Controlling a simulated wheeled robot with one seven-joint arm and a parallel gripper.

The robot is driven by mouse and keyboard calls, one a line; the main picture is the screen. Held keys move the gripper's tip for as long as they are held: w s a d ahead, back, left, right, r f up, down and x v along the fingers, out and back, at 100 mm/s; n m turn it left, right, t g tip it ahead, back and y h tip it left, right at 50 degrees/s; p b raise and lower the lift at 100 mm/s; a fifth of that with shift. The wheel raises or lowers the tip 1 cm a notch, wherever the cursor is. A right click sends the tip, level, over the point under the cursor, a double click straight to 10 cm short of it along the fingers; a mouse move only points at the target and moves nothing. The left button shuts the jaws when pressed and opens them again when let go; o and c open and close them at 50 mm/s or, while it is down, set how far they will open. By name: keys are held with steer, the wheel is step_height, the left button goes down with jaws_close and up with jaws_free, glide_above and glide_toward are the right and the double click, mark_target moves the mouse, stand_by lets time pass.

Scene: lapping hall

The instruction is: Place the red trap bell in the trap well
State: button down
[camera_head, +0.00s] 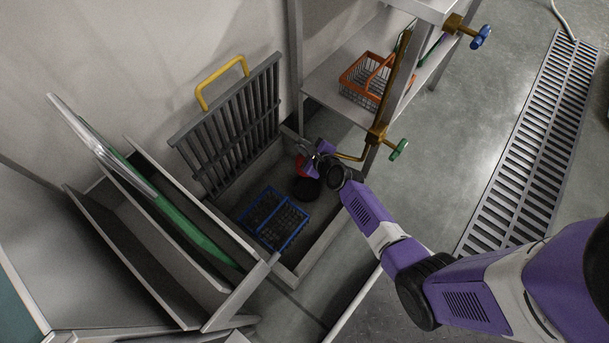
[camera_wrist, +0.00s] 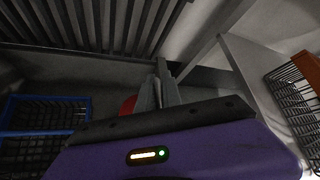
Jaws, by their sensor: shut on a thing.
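The red trap bell (camera_head: 301,166) shows as a small red patch at my gripper (camera_head: 308,162), over the back right part of a grey floor basin. In the wrist view, my gripper (camera_wrist: 162,86) has its fingers close together, and a bit of the red bell (camera_wrist: 128,105) shows just left of them. My gripper is shut on the bell, which is mostly hidden by the fingers and hand. A dark round shape (camera_head: 306,190) lies below the gripper in the basin; it may be the trap well, but I cannot tell clearly.
A blue wire basket (camera_head: 273,219) sits in the basin (camera_head: 313,246). A grey grate (camera_head: 231,128) with a yellow handle (camera_head: 221,81) leans at the wall. A brass pipe with a green-handled valve (camera_head: 398,149) stands close right. An orange basket (camera_head: 366,82) is on a shelf.

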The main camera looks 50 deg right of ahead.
step_height(320, 180, down, 18)
steer(key=b, duration=1.5)
steer(key=shift+r, duration=0.15)
steer(key=c, duration=1.5)
jaws_free()
steer(key=shift+p+v, duration=2.7)
steer(key=shift+v, duration=3.35)
